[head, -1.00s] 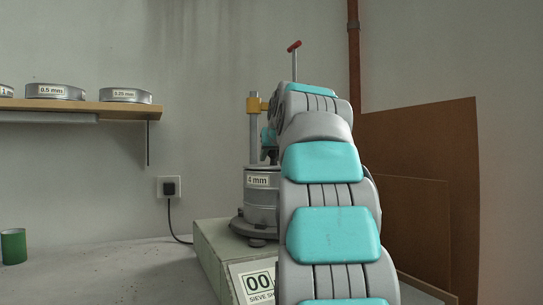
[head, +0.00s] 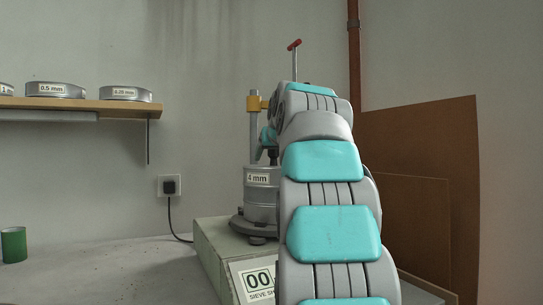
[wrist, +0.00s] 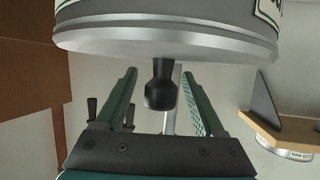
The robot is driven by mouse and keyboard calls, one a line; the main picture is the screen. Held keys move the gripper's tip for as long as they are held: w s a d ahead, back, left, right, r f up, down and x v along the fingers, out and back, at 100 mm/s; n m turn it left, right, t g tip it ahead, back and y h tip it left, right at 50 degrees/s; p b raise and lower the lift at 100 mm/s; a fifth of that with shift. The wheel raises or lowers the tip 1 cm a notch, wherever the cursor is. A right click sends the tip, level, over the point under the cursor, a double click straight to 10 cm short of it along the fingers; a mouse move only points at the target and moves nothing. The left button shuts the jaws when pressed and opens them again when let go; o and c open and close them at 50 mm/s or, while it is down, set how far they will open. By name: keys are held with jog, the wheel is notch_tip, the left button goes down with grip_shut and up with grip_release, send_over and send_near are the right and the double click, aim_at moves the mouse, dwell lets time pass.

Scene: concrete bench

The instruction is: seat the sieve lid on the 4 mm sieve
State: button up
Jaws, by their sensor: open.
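The 4 mm sieve (head: 262,207) stands on the shaker, its label facing forward. The sieve lid (wrist: 165,42) shows in the upside-down wrist view as a bright metal disc against the sieve, with no clear gap between them. Its black knob (wrist: 160,88) points away from the sieve, and in the head view the knob (head: 273,155) shows dark above the sieve. My gripper (wrist: 158,74) is open, with one finger on each side of the knob and space between. In the head view my arm hides most of the gripper and the right side of the sieve.
A wall shelf (head: 75,106) at left holds other sieves. A green cup (head: 14,245) stands on the bench. Brown boards (head: 420,170) lean at right.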

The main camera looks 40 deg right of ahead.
jog(key=shift+s, duration=0.1)
jog(key=v, duration=0.7)
jog(key=shift+s+a+r, duration=0.2)
jog(key=shift+s, duration=0.05)
dwell(0.4)
